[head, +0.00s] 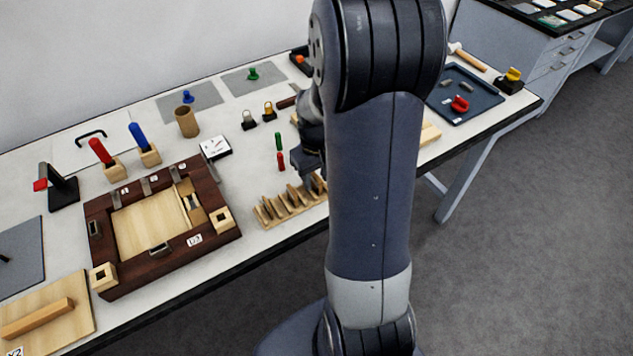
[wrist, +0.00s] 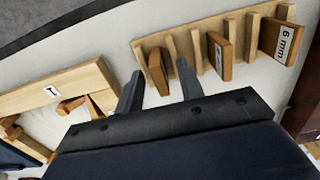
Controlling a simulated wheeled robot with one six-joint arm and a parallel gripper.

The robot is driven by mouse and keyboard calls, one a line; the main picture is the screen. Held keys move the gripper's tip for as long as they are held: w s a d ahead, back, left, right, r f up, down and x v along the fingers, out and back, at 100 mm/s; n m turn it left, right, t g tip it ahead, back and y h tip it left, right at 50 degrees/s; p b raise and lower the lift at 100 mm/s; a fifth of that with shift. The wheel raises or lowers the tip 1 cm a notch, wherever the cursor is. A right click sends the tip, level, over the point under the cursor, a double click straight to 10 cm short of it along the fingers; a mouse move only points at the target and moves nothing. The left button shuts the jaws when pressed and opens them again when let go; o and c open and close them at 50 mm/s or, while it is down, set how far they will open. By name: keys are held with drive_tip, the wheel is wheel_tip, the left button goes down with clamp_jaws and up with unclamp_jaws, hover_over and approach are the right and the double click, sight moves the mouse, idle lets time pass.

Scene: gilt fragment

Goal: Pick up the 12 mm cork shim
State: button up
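A slotted wooden rack (wrist: 195,45) holds several brown cork shims on edge; it also shows in the head view (head: 268,218). One shim (wrist: 157,73) stands at the rack's left end, its label not visible. A second shim (wrist: 219,56) has a white label I cannot read. A third shim (wrist: 281,41) reads "6 mm". I cannot read 12 mm on any shim. My gripper (wrist: 160,80) is open, its fingers apart, with the left-end shim appearing between them in the wrist view. I cannot tell whether either finger touches it. In the head view my arm mostly hides the gripper.
A dark wooden frame (head: 105,212) with a pale panel lies left of the rack. A red peg (head: 280,161) and a green peg (head: 278,141) stand behind it. A wooden block marked "1" (wrist: 70,85) is left of the rack in the wrist view. A blue tray (head: 482,108) sits right.

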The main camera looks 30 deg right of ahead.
drive_tip(key=shift+c, duration=0.3)
clamp_jaws()
